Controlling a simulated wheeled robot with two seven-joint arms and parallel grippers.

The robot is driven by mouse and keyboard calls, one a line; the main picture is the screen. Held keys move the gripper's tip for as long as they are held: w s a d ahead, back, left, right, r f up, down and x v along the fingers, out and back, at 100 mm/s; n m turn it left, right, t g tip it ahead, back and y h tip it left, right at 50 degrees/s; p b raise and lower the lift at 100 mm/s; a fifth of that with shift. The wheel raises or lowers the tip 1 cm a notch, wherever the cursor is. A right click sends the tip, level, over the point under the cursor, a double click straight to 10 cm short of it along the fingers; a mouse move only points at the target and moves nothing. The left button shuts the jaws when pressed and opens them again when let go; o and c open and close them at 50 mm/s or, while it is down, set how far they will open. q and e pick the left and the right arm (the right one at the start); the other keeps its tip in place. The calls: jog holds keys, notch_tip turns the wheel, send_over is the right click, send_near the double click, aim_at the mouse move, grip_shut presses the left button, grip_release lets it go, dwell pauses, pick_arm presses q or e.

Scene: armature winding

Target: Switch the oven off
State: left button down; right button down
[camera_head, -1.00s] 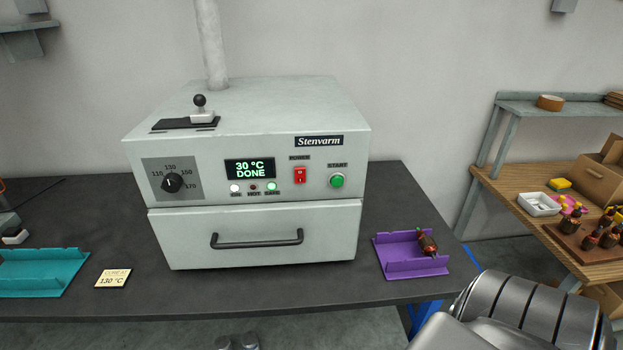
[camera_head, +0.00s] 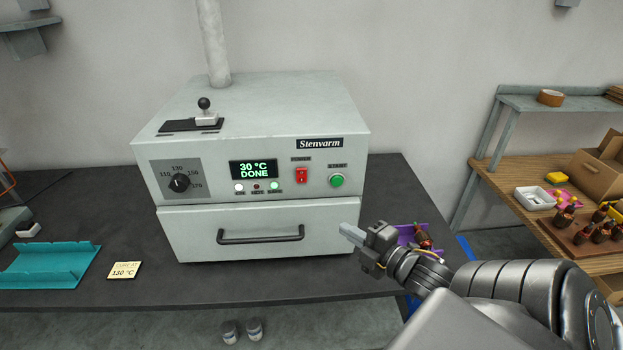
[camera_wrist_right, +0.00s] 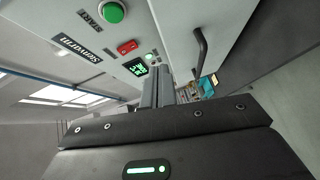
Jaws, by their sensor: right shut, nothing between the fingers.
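The grey oven (camera_head: 190,230) stands on the dark table with its drawer front closed. Its display (camera_head: 253,169) reads "30 °C DONE". The red power switch (camera_head: 301,176) is on the front panel, left of the green START button (camera_head: 337,180). The power switch also shows in the right wrist view (camera_wrist_right: 127,47), with the green button (camera_wrist_right: 112,12) nearer. My right gripper (camera_head: 346,231) is shut and empty, in front of the oven's lower right corner, below the switch and apart from it. Its shut fingers show in the wrist view (camera_wrist_right: 157,88). My left gripper is not in view.
A purple tray (camera_head: 405,232) with a dark red part (camera_head: 422,238) is partly hidden behind my right wrist. A teal tray (camera_head: 45,262) and a "130 °C" card (camera_head: 124,270) lie at left. The oven's dial (camera_head: 180,183) and black drawer handle (camera_head: 260,235) are on its front.

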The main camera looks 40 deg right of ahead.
jog(key=r+n, duration=0.1)
jog(key=r+n+t+y, duration=0.1)
jog(key=r, duration=0.1)
jog(key=r+n+t+y, duration=0.1)
jog(key=r+n, duration=0.1)
jog(key=shift+w+a+r, duration=0.2)
jog(key=shift+a, duration=0.2)
jog(key=b, duration=0.6)
send_near(298, 174)
jog(key=a, duration=0.3)
jog(key=shift+w+d+r+p, duration=0.1)
jog(key=shift+w+d+p, duration=0.3)
jog(key=shift+w, duration=0.55)
jog(key=shift+w+d+r+p, duration=0.1)
jog(key=shift+w+d+p, duration=0.35)
jog(key=shift+w, duration=0.55)
jog(key=shift+w+d+r+p, duration=0.1)
jog(key=shift+w+d+p, duration=0.3)
jog(key=shift+w, duration=0.55)
jog(key=shift+a, duration=0.1)
